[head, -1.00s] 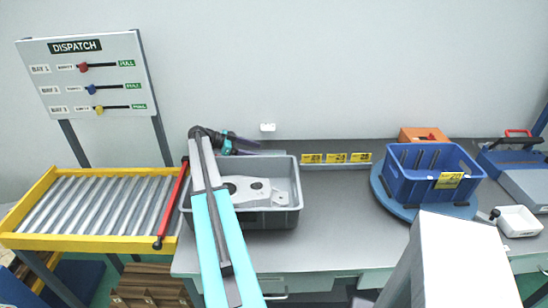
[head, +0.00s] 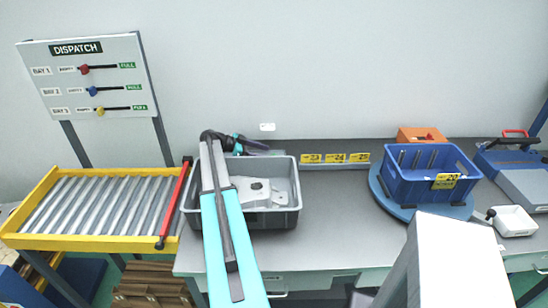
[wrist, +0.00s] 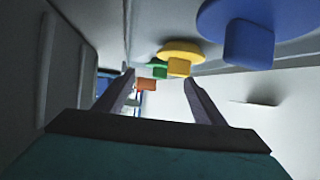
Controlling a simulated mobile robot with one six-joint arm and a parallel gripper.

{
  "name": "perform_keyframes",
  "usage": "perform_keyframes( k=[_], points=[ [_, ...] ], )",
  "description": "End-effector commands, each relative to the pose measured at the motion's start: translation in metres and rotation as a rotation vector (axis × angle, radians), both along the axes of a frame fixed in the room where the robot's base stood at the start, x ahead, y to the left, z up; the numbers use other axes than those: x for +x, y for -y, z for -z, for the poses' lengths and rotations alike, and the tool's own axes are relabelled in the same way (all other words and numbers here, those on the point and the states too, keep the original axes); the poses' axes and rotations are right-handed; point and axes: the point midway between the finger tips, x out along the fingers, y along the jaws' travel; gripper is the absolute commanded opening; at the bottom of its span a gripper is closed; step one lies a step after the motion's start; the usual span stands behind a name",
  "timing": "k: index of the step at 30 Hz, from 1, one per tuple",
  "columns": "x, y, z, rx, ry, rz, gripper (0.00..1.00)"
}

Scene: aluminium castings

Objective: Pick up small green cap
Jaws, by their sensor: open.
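The small green cap (wrist: 156,69) shows in the wrist view, partly hidden behind a yellow cap (wrist: 180,56). It lies between my gripper's fingertips in the picture, beyond them; the exact gap is hard to tell. My gripper (wrist: 158,77) is open with nothing between its fingers. In the head view the wrist end of my arm is at the back left edge of the grey bin, and no cap can be made out there.
A blue cap (wrist: 248,42) and an orange-red piece (wrist: 147,84) are in the same row in the wrist view. The grey bin (head: 270,219) holds grey castings. A blue crate (head: 410,184) stands on a round blue base at right. The bench middle is clear.

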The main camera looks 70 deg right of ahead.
Motion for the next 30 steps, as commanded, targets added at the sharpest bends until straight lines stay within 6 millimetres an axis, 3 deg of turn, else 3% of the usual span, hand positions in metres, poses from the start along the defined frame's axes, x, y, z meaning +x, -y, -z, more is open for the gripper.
perform_keyframes(
  k=[10,28,30],
  points=[
    [-0.022,0.013,0.012,0.000,0.000,0.000,0.63],
    [-0.022,0.013,0.014,0.000,0.000,-0.002,0.63],
    [-0.022,0.013,0.014,0.000,0.000,-0.002,0.51]
  ],
)
